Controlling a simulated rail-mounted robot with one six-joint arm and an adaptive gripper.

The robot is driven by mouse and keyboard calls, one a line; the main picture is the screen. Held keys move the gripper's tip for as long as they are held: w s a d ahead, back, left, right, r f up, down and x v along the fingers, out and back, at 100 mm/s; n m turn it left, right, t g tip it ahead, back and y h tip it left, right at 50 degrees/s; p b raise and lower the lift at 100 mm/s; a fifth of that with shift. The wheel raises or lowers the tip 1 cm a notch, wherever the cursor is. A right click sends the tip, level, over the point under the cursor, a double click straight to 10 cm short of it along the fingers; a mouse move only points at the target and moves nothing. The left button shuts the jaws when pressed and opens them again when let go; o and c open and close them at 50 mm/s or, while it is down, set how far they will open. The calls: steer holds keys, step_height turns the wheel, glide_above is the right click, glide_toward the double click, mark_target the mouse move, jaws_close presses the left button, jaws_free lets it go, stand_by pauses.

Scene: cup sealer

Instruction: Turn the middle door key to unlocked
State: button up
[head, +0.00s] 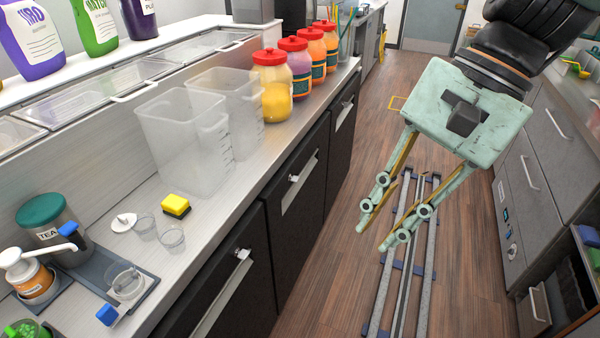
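The middle dark cabinet door (283,229) is under the left counter, between a nearer and a farther dark door. A small silver key or lock piece (293,178) sits near its top edge, beside a pale handle strip (301,183). It is too small to tell which way the key is turned. The door looks closed. My gripper (374,238) hangs over the floor to the right of the doors, pointing down and left. Its two fingers are apart with nothing between them. It is clear of the key and touches nothing.
The nearer door (225,290) and farther door (343,125) have similar silver fittings. The counter (195,210) above holds clear bins (185,140), red-lidded jars (272,90) and a yellow sponge (176,205). A floor rail (388,290) runs along the aisle. Grey drawers (530,180) line the right side.

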steer(key=w+a+f+m+y+p, duration=0.1)
steer(key=w+a+f+m+y, duration=0.15)
steer(key=w+m, duration=0.4)
steer(key=w+a+f+m+y+p, duration=0.15)
steer(key=w+f+m+y, duration=0.25)
steer(key=w, duration=0.5)
steer(key=w+a+f+m+y+p, duration=0.1)
steer(key=w+a+f+m+y, duration=0.2)
steer(key=w+m, duration=0.4)
steer(key=m+t+y+p, duration=0.25)
steer(key=m+t, duration=0.55)
steer(key=m, duration=0.7)
glide_toward(294, 178)
steer(key=v, duration=0.5)
steer(key=shift+d+f, duration=0.3)
steer(key=shift+d, duration=0.1)
steer(key=shift+a, duration=0.15)
steer(key=b+x, duration=0.2)
steer(key=x, duration=1.1)
steer(key=shift+a, duration=0.15)
steer(key=shift+w+r, duration=0.1)
steer(key=shift+r, duration=0.05)
jaws_close()
